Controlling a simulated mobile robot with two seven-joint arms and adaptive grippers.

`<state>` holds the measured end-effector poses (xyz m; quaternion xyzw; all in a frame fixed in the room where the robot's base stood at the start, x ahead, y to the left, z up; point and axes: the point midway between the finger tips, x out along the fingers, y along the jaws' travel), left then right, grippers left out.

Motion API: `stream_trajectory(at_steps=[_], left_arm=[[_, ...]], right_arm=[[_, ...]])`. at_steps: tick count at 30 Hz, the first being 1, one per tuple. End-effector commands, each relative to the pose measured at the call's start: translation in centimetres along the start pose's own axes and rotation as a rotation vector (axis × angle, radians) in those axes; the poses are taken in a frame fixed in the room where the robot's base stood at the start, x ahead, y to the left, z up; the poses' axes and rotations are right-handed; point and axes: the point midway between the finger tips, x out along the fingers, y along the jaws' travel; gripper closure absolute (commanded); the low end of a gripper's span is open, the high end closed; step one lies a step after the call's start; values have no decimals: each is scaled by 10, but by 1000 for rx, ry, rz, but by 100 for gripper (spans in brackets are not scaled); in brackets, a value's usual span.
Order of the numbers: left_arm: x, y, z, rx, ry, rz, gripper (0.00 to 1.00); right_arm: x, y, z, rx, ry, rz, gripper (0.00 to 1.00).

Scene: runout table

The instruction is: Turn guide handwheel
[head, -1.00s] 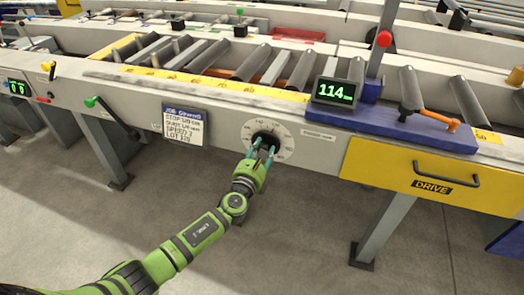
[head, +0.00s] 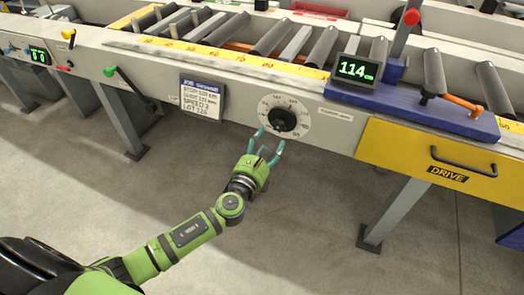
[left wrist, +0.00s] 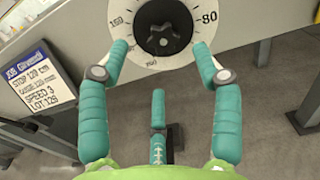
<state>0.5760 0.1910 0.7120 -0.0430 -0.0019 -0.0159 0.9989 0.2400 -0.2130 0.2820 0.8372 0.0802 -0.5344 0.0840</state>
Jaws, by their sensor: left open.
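The guide handwheel is a black knob (head: 282,120) on a round pale dial plate with numbers, on the front of the table's grey side rail. It also shows at the top of the left wrist view (left wrist: 165,38), as a lobed black knob on a black disc. My left gripper (head: 269,143) is open just below and in front of the knob, and its teal fingers hold nothing. In the left wrist view its fingertips (left wrist: 160,48) point at the dial from either side of the knob's lower part. My right gripper is out of view.
A job card (head: 203,98) hangs left of the dial. A green-knobbed lever (head: 110,72) is farther left. A display (head: 356,69) reading 114 stands on a blue carriage right of the dial, above a yellow DRIVE drawer (head: 428,165). The floor below is clear around my arm.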

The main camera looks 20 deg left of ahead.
Motion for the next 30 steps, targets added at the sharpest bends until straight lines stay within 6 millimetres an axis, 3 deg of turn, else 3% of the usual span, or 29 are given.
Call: stream_trajectory(at_steps=[3, 7, 25, 28, 30], left_arm=[[-19, 1, 0, 1, 0, 1, 35], [-30, 0, 1, 0, -1, 1, 35], [-33, 1, 0, -6, 2, 3, 35], [-35, 9, -15, -74, 55, 26, 35], [-40, 20, -41, -188, 136, 69, 35]], right_arm=[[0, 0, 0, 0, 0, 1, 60], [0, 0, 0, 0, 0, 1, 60], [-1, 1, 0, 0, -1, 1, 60], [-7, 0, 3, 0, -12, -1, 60], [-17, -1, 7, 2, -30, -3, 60]])
